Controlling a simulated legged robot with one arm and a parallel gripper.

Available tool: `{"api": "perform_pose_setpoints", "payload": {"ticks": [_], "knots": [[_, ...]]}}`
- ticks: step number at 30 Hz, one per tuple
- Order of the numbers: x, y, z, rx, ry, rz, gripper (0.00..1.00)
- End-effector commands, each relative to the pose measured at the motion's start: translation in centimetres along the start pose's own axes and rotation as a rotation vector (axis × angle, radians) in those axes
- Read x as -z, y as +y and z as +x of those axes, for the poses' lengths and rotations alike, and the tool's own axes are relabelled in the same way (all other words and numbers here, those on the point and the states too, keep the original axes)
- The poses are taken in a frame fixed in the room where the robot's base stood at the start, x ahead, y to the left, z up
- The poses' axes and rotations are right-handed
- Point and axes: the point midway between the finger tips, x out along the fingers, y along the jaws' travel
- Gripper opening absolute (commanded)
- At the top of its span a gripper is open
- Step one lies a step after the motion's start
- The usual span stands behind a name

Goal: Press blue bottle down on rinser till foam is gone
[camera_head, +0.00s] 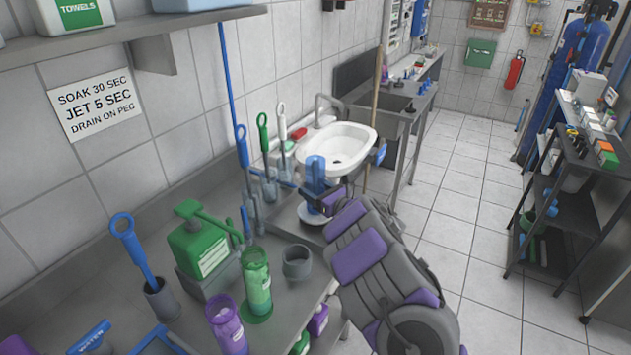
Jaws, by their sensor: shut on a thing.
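The blue bottle (316,172) stands roughly upright at the far end of the grey counter, near the white sink. Under it is a pale round base (312,216), which looks like the rinser. My gripper (318,199) reaches in from the right and is shut on the lower part of the blue bottle. The fingers and arm hide part of the bottle's lower right side. Whether the bottle's bottom end touches the rinser cannot be told. Foam or water cannot be made out at this size.
A green bottle (258,282), a purple bottle (226,322), a grey cup (297,262) and a green pump container (198,248) stand on the near counter. Several upright brushes (264,150) stand left of the blue bottle. The white sink (338,148) is behind it.

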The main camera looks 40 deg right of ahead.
Motion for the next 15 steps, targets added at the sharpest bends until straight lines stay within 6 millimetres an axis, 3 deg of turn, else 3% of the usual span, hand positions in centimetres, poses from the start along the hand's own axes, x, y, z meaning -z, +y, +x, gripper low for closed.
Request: {"api": "perform_pose_setpoints", "payload": {"ticks": [15], "knots": [[-2.0, 0.0, 0.0, 0.000, 0.000, -0.002, 0.33]]}}
